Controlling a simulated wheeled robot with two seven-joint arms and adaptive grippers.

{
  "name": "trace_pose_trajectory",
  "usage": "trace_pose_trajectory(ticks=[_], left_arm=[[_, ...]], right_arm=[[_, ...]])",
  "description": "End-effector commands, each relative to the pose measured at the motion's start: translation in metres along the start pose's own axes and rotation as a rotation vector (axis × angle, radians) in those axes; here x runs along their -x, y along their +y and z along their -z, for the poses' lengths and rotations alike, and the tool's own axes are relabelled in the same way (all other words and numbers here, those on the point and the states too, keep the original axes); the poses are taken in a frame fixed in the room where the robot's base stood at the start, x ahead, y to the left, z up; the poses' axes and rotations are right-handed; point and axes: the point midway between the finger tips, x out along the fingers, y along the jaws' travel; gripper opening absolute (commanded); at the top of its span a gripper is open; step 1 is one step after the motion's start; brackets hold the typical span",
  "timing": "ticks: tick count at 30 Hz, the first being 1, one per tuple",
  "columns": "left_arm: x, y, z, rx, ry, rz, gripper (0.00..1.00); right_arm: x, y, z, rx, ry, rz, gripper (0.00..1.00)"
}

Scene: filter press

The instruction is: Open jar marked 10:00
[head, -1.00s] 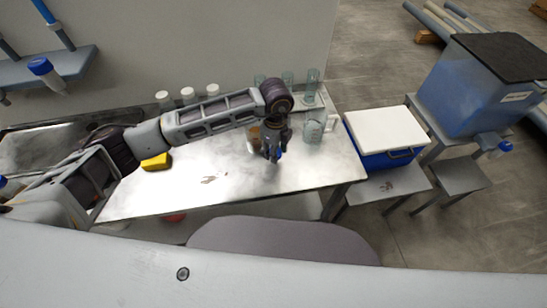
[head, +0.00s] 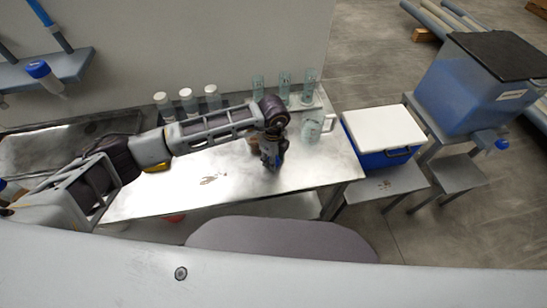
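Three white-lidded jars stand in a row at the back of the metal bench: left (head: 161,99), middle (head: 187,95) and right (head: 211,91). My arm partly covers them, and no 10:00 mark is legible. My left gripper (head: 270,163) points down over the bench, right of these jars. A brownish item (head: 253,146) shows just behind and left of it, mostly hidden. A small patch of blue shows beside the fingers. The fingers are too small and dark to tell whether they are open or hold something. My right gripper is out of view.
A clear beaker (head: 311,130) stands close to the right of my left gripper. Several glass cylinders (head: 283,85) stand behind it. A yellow block (head: 157,168) is mostly behind my arm. A blue cooler with white lid (head: 383,128) stands beyond the bench's right end. The bench front is mostly clear.

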Motion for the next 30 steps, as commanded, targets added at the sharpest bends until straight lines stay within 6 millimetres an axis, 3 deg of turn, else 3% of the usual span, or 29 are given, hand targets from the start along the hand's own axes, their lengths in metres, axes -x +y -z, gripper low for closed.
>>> trace_pose_trajectory(ticks=[13,14,18,30], left_arm=[[-0.0043,0.0001,0.0002,0.0,0.0,0.0,0.09],[-0.0036,0.0,0.0002,0.0,0.0,0.0,0.42],[-0.0033,0.0,0.0002,0.0,0.0,0.0,0.59],[-0.0022,0.0,0.0001,0.0,0.0,0.0,0.59]], right_arm=[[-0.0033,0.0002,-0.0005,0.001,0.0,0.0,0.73],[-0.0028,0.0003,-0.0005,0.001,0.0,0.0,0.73],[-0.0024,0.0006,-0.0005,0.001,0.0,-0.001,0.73],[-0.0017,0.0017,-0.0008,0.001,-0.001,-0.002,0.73]])
